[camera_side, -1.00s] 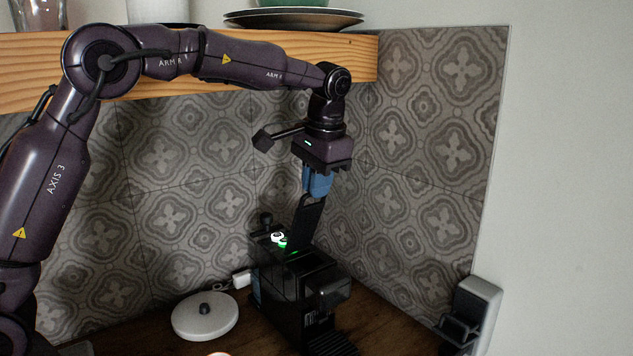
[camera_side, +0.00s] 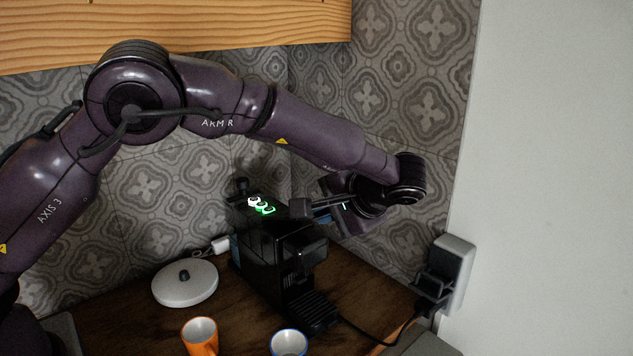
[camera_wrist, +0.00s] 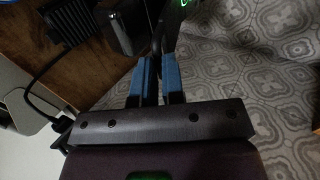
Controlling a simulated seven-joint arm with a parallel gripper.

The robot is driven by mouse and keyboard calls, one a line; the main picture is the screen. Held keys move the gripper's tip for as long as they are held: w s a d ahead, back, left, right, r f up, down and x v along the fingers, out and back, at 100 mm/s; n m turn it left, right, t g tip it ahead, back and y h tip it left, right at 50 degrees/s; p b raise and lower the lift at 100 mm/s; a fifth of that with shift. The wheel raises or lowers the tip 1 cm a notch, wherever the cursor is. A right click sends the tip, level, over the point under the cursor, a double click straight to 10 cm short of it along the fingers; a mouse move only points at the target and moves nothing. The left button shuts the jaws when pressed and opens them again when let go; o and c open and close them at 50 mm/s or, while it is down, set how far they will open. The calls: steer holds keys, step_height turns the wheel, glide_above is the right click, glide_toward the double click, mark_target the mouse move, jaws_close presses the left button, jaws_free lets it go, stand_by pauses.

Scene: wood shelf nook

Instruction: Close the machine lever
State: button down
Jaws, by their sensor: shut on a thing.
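The black coffee machine (camera_side: 262,256) stands on the wooden counter with lit buttons on its top. Part of it also shows at the top of the wrist view (camera_wrist: 127,28).
A white round lidded dish (camera_side: 186,288) lies left of the machine. An orange cup (camera_side: 200,338) and a blue-rimmed cup (camera_side: 288,343) stand in front. A socket block (camera_side: 446,275) with a cable is on the right. The tiled wall is close behind.

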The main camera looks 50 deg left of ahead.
steer(key=shift+d+f+y, duration=0.3)
steer(key=shift+f+y, duration=0.25)
steer(key=shift+f, duration=0.7)
steer(key=shift+d+f+y, duration=0.3)
steer(key=shift+f+y, duration=0.3)
steer(key=shift+f, duration=0.7)
steer(key=shift+d+f+y, duration=0.3)
steer(key=shift+f+y, duration=0.25)
steer(key=shift+f, duration=0.7)
steer(key=shift+f, duration=0.1)
steer(key=c, duration=1.3)
jaws_free()
steer(key=shift+o, duration=0.4)
steer(key=shift+d+r, duration=0.3)
steer(key=shift+d, duration=0.1)
steer(key=v, duration=1.2)
